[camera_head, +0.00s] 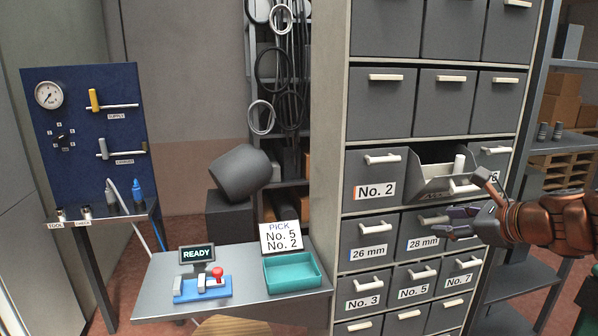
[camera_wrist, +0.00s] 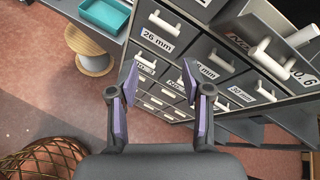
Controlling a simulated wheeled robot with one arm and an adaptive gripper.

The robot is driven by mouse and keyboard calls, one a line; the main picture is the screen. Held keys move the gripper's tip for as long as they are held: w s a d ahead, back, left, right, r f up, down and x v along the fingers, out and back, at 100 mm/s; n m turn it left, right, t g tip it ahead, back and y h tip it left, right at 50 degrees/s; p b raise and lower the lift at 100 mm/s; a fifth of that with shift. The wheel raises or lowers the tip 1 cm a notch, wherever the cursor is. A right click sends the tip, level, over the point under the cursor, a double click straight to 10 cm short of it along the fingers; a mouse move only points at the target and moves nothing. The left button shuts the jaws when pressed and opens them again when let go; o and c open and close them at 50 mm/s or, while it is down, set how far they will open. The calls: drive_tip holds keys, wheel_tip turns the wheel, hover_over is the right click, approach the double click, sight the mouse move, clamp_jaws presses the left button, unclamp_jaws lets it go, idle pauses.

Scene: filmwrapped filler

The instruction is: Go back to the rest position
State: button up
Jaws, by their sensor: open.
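My gripper (camera_head: 467,205) is open and empty in front of the drawer cabinet (camera_head: 345,160), at the right in the head view. In the wrist view my gripper (camera_wrist: 158,82) shows its two fingers spread apart, with drawer fronts beyond them. One drawer (camera_head: 438,184) in the row of the No. 2 drawer (camera_head: 377,178) is pulled out and tilted down, just above and beside my fingers. A pale cylindrical item (camera_head: 459,164) shows in or at that drawer. The open drawer's label is partly hidden.
A bench (camera_head: 165,268) at the left holds an empty-looking teal tray (camera_head: 293,272), a "PICK No. 5 No. 2" sign (camera_head: 281,238), a READY display (camera_head: 196,254) and a blue fixture (camera_head: 202,288). A blue gauge panel (camera_head: 85,130) stands far left. A round stool (camera_wrist: 95,65) stands by the bench.

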drive_tip(key=s+a+f+n+g, duration=0.8)
drive_tip(key=s+a+f+n, duration=0.45)
drive_tip(key=s+a, duration=0.35)
drive_tip(key=s+d+f+n+g+h, duration=0.1)
drive_tip(key=s+f+n, duration=0.3)
drive_tip(key=s, duration=0.5)
drive_tip(key=s+d+f+n+g+h, duration=0.2)
drive_tip(key=s+f+n+g+h, duration=0.1)
drive_tip(key=s+n, duration=0.6)
drive_tip(key=shift+s+d+f+g+h, duration=0.25)
drive_tip(key=shift+s+f+g+h, duration=0.1)
drive_tip(key=shift+g+h, duration=0.35)
